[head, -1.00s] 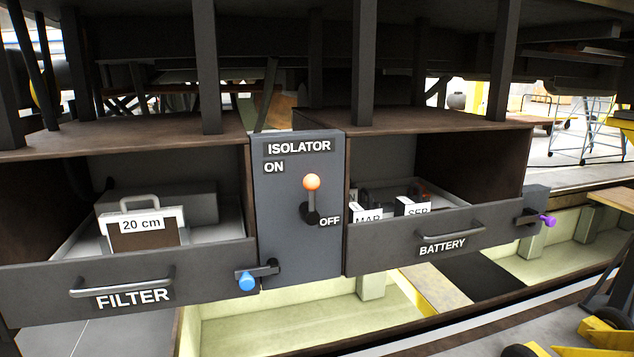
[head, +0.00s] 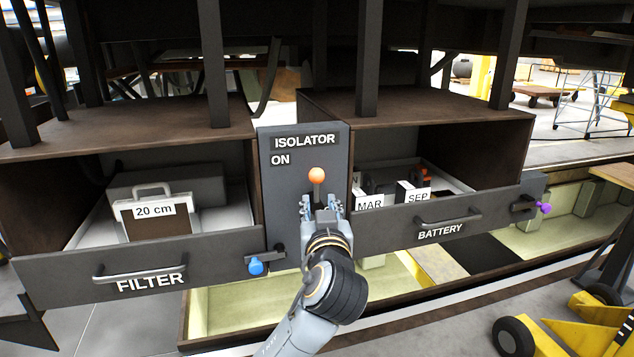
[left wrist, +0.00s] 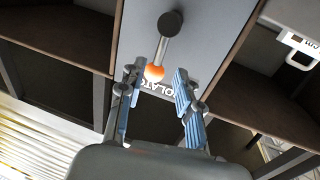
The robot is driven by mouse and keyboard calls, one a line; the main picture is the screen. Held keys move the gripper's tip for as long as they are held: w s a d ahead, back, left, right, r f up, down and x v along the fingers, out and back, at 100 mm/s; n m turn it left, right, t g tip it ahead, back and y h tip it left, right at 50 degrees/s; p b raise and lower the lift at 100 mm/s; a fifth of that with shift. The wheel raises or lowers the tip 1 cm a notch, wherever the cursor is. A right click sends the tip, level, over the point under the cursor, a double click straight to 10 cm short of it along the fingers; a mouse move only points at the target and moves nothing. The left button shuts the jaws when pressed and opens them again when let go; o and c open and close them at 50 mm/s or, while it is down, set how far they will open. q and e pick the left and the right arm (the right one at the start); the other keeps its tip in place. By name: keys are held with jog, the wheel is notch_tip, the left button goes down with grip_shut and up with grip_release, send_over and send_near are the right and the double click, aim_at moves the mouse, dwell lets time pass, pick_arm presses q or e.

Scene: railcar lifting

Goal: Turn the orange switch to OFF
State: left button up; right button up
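The orange switch knob (head: 316,175) sits on a lever on the grey isolator panel (head: 279,195). The lever stands upright, knob up. The ON label (head: 280,160) shows upper left of the knob; the OFF label is hidden behind my left gripper (head: 321,205). That gripper is in front of the panel, just below the knob in the head view. In the left wrist view, the orange knob (left wrist: 154,73) is between the tips of the two spread fingers (left wrist: 158,78), with a gap on each side. The lever (left wrist: 163,48) runs to its black pivot (left wrist: 171,23). My right gripper is out of view.
An open FILTER drawer (head: 150,275) with a blue knob (head: 256,267) is left of the panel. An open BATTERY drawer (head: 445,219) with a purple knob (head: 543,208) is right of it. Dark posts stand above both.

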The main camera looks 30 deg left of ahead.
aim_at(317, 190)
pick_arm(q)
jog(key=p+x, duration=0.2)
jog(key=x, duration=0.4)
jog(key=shift+w+a+r, duration=0.1)
jog(key=shift+r, duration=0.05)
jog(key=shift+w+a, duration=0.4)
jog(key=shift+w, duration=0.15)
grip_shut()
